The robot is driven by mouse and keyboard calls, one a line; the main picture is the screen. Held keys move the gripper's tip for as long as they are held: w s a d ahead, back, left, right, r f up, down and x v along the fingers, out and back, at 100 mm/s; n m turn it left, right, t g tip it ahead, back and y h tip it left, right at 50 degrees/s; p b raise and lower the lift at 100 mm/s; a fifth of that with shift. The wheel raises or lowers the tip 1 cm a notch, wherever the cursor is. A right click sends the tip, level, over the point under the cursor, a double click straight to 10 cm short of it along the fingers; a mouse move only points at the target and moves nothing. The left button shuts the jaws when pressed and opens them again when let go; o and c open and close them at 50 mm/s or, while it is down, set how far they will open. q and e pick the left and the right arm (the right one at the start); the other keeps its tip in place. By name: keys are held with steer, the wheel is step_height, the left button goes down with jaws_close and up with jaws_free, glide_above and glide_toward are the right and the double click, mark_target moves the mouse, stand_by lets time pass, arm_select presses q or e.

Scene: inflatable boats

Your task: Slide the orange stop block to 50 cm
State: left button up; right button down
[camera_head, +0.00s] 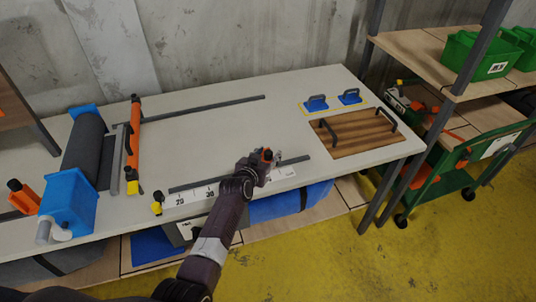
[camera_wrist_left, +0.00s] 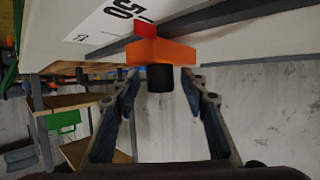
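The orange stop block (camera_wrist_left: 163,52) sits on the dark rail (camera_wrist_left: 215,18) in the left wrist view. It has a black knob (camera_wrist_left: 160,78) towards the camera and a red pointer (camera_wrist_left: 145,30) close to the tick by the printed 50 (camera_wrist_left: 122,9). My left gripper (camera_head: 263,163) is at the block on the front rail; only a bit of orange (camera_head: 267,155) shows there. In the wrist view its fingers (camera_wrist_left: 160,76) stand apart on either side of the knob, with gaps visible. Contact with the block's edges is unclear. My right gripper is not in view.
On the pale table (camera_head: 235,125), a blue-ended roller (camera_head: 84,145) stands left and a wooden board with black handles (camera_head: 355,138) lies right. Two blue handled pads (camera_head: 316,103) are behind the board. A rear rail (camera_head: 205,108) crosses the table. A green cart (camera_head: 450,160) stands right.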

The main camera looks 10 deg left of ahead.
arm_select(q)
steer(key=v, duration=1.2)
stand_by(0.5)
